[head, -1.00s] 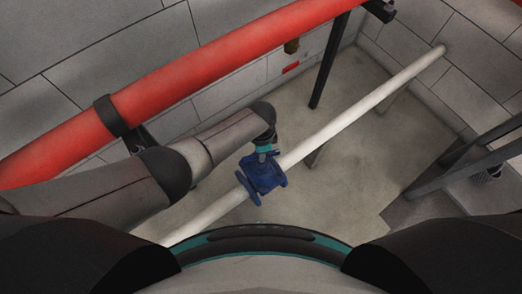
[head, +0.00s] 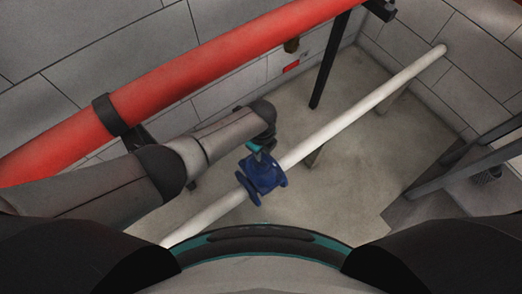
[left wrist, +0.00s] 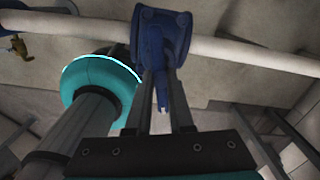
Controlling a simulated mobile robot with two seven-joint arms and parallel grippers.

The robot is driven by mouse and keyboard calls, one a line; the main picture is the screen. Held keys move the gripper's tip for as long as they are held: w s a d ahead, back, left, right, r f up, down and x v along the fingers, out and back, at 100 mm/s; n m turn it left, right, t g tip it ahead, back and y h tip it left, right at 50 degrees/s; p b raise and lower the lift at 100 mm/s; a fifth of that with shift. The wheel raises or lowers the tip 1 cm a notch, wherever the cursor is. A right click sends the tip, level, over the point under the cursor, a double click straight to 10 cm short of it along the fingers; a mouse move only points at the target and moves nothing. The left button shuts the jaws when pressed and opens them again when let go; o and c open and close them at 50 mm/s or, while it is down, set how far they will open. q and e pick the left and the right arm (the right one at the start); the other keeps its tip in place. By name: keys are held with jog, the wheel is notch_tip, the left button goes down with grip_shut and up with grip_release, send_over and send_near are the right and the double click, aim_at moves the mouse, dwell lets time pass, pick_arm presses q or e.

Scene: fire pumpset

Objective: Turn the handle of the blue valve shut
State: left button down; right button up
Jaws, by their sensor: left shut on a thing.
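The blue valve (head: 264,178) sits on the white pipe, low in front of me, in the head view. In the left wrist view its blue body (left wrist: 163,35) is at the top middle. Its blue handle (left wrist: 160,88) points down the picture between the fingers. My left gripper (head: 260,154) reaches the valve from above, partly hidden by its own wrist. In the left wrist view the two fingers of my left gripper (left wrist: 158,96) are shut on the handle, one on each side. My right gripper is not in view.
The white pipe (head: 345,118) runs from the lower left to the far wall. A thick red pipe (head: 200,72) crosses above and behind my left arm. A dark upright post (head: 328,68) stands behind the valve. The floor (head: 345,195) right of the valve is bare.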

pick_arm(q)
jog(key=shift+m, duration=1.3)
jog(key=shift+s, duration=0.1)
jog(key=c, duration=0.8)
grip_release()
jog(key=shift+r, duration=0.1)
notch_tip(320, 180, up, 15)
jog(key=p, duration=0.6)
jog(key=shift+p, duration=0.3)
